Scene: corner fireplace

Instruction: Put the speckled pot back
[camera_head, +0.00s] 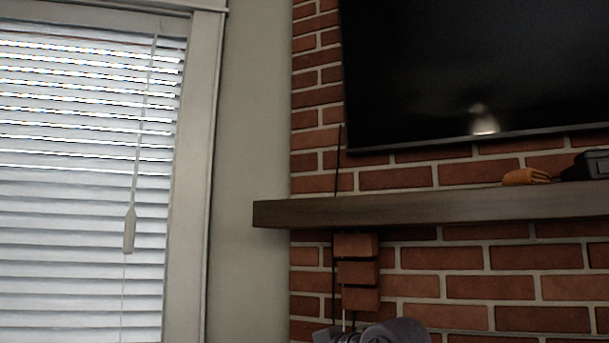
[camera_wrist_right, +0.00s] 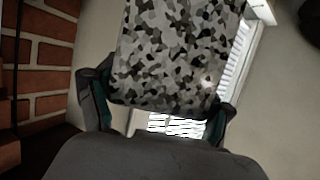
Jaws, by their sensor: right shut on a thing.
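The speckled pot (camera_wrist_right: 178,50) has a black, grey and white patchy surface and fills the upper middle of the right wrist view. My right gripper (camera_wrist_right: 157,94) is shut on it, with one dark finger on each side near the pot's end. The pot's far part is cut off by the top of that view. The pot does not show in the head view, and neither does my left gripper.
A dark wooden mantel shelf (camera_head: 430,208) juts from the red brick wall (camera_head: 470,286). An orange object (camera_head: 526,177) and a black object (camera_head: 588,165) sit at its right; its left stretch is clear. A black television (camera_head: 470,65) hangs above. A window with blinds (camera_head: 75,200) is at left.

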